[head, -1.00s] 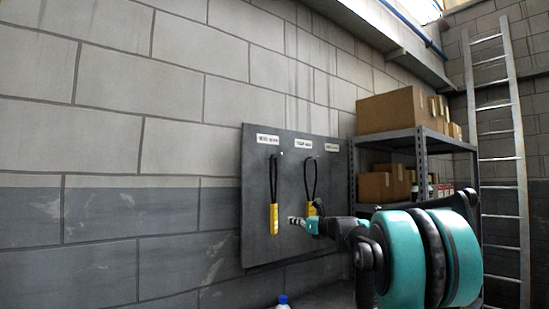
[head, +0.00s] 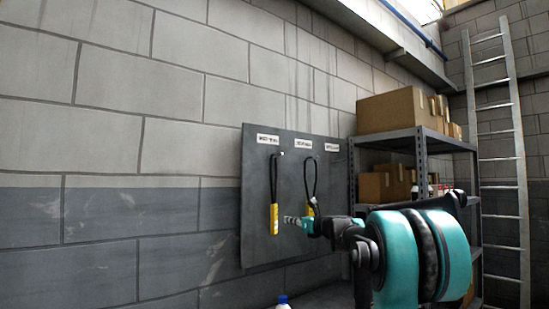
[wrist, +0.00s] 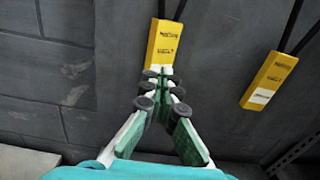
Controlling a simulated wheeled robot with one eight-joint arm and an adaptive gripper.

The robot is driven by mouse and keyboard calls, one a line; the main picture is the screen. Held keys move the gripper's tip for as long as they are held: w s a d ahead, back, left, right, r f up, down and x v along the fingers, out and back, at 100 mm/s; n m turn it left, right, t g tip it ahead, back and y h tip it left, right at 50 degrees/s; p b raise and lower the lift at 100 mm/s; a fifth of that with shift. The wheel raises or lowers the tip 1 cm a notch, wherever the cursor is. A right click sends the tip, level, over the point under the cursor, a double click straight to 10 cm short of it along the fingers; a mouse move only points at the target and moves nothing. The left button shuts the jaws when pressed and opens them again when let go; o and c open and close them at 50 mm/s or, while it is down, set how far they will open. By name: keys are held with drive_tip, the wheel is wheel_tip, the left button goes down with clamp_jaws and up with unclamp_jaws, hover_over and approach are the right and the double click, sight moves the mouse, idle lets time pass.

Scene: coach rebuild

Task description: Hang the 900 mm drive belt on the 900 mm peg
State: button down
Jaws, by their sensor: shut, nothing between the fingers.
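Two black belts hang from pegs on a dark board (head: 262,215), each with a yellow tag. The left belt (head: 274,178) and its tag (head: 274,219) are in plain view; the middle belt (head: 310,180) has its tag (head: 312,207) partly behind my arm. The labels above them are too small to read, so I cannot tell which belt or peg is 900 mm. My gripper (head: 288,219) is shut and empty in front of the board, between the tags in the head view. In the wrist view my fingertips (wrist: 159,82) are just below the near tag (wrist: 166,43); contact is unclear. The other tag (wrist: 269,79) is to the right.
A third label (head: 332,148) is at the board's right, with no belt visible under it. A metal shelf (head: 421,170) with cardboard boxes (head: 388,108) stands right of the board, and a ladder (head: 520,160) beyond. A blue-capped bottle (head: 283,301) is below the board.

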sight(276, 217)
drive_tip(key=shift+x, duration=3.1)
drive_tip(key=shift+x, duration=0.95)
idle(0.6)
drive_tip(key=shift+s+d, duration=0.25)
drive_tip(key=shift+s, duration=0.25)
idle(2.9)
